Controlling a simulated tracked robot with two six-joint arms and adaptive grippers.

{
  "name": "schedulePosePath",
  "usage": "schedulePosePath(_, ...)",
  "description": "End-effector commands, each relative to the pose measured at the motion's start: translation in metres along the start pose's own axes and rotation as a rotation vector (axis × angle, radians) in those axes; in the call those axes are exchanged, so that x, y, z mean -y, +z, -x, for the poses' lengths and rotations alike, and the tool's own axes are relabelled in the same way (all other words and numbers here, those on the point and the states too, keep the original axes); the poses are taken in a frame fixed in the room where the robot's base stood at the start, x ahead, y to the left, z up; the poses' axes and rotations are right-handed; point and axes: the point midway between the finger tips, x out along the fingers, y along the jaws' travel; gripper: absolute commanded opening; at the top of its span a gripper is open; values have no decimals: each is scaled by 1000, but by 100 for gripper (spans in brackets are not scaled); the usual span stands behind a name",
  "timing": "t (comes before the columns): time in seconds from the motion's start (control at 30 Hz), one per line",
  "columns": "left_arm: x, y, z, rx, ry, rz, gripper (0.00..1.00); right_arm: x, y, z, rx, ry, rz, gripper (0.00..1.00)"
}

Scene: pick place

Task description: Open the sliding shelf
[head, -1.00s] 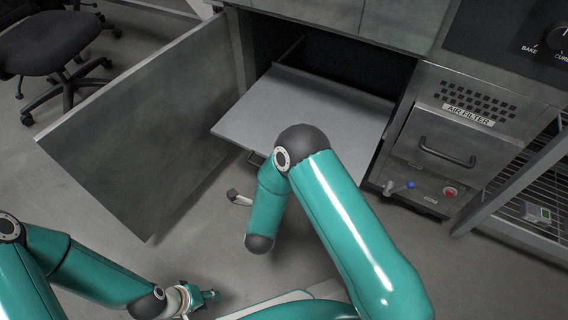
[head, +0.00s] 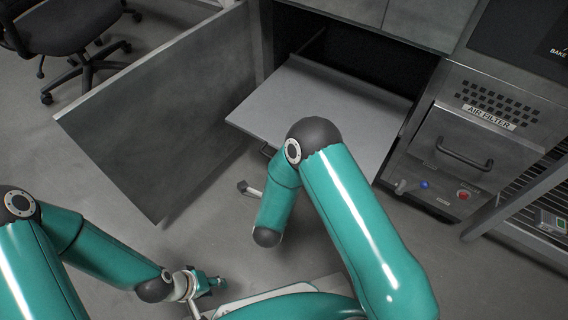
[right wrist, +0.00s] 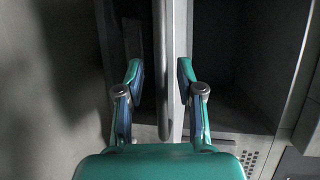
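The sliding shelf (head: 285,105) is a flat light grey panel, part way out of the dark opening of a grey cabinet. A bar handle (right wrist: 163,70) stands upright in the right wrist view, in front of a light grey edge. My right gripper (right wrist: 160,72) is open, with one finger on each side of this bar and gaps showing. In the head view my right arm covers part of the shelf's front, and its gripper is hidden. My left gripper (head: 207,283) is low in the head view, over the floor and away from the shelf; its finger opening is unclear.
The cabinet door (head: 165,115) stands wide open left of the shelf. A unit marked air filter (head: 455,150), with a handle and small knobs, is to the right. A wire rack (head: 525,185) is at the right edge. A black office chair (head: 75,40) is at the upper left.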

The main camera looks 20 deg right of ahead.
Motion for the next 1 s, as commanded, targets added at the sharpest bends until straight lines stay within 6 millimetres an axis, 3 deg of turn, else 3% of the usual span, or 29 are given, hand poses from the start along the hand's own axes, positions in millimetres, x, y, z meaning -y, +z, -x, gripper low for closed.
schedulePosePath(0.3,0,0,0,0,0,0,40,-1,1,48,5,0,4,37)
schedulePosePath(0.5,0,0,0,0,0,0,40,-2,0,67,3,2,1,37)
schedulePosePath(1.0,0,0,0,0,0,0,40,-2,0,69,1,1,1,37)
